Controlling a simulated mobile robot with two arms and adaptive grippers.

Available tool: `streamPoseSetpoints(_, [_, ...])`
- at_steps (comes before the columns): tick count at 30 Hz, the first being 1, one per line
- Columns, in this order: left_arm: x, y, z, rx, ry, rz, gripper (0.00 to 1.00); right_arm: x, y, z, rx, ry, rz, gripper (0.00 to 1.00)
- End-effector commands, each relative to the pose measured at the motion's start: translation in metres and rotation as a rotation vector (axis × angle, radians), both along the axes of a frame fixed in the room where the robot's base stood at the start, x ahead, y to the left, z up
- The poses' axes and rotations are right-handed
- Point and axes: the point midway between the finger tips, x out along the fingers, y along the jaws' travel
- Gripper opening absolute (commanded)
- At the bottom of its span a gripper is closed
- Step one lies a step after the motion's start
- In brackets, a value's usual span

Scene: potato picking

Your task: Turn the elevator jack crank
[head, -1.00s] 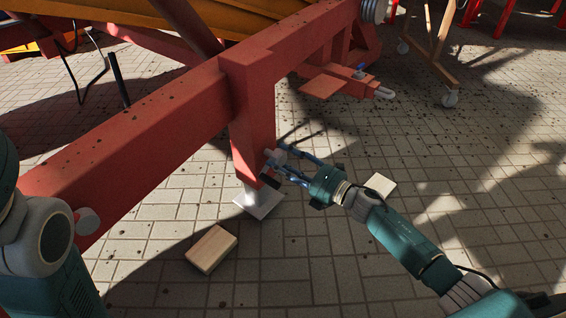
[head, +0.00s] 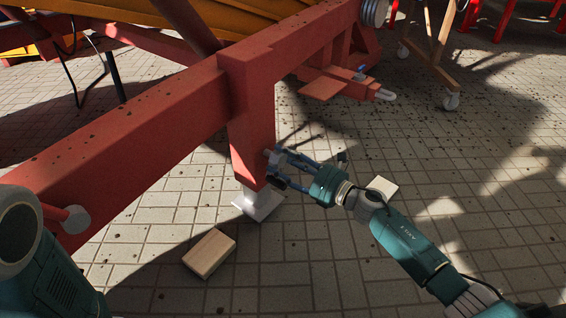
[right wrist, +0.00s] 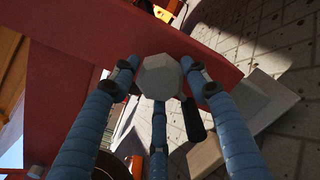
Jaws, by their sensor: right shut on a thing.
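The jack leg (head: 251,135) is a red square post under the red beam, standing on a pale foot plate (head: 262,205). The crank (head: 272,157) sits low on the post's right side, a grey hub with a dark handle (head: 278,182). In the right wrist view the crank hub (right wrist: 160,77) is grey and many-sided, and its black handle (right wrist: 193,118) points down and right. My right gripper (head: 281,167) is shut on the crank, with blue fingers around the hub. My left gripper is out of view.
A wooden block (head: 210,253) lies on the paving in front of the post. A pale block (head: 382,188) lies beyond my right arm. The red beam (head: 150,125) crosses the left side. A wheeled stand (head: 433,70) is at the back right. Open paving lies at right.

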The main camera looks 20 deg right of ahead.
Motion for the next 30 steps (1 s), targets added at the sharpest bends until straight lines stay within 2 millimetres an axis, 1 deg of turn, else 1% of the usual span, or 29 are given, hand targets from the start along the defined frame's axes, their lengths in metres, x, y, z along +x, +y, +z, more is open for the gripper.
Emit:
streamPoseSetpoints(1, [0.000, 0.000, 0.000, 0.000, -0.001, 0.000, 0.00, 0.005, -0.008, 0.006, -0.003, -0.010, -0.018, 0.00])
streamPoseSetpoints(11, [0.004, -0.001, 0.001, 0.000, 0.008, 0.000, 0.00, 0.005, -0.007, 0.007, -0.004, -0.013, -0.018, 0.00])
streamPoseSetpoints(12, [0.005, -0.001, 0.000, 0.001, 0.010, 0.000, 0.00, 0.005, -0.007, 0.008, -0.003, -0.012, -0.018, 0.48])
streamPoseSetpoints(15, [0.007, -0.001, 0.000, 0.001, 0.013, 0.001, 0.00, 0.004, -0.007, 0.007, -0.003, -0.012, -0.016, 0.65])
streamPoseSetpoints(25, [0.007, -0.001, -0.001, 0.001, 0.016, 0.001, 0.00, -0.001, -0.006, 0.003, -0.002, -0.005, -0.009, 0.65])
streamPoseSetpoints(29, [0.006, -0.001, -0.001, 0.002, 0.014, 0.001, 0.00, -0.014, -0.015, 0.002, -0.004, -0.005, -0.010, 0.65])
streamPoseSetpoints(30, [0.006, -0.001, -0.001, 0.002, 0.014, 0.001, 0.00, -0.021, -0.018, 0.002, -0.004, -0.004, -0.009, 0.65])
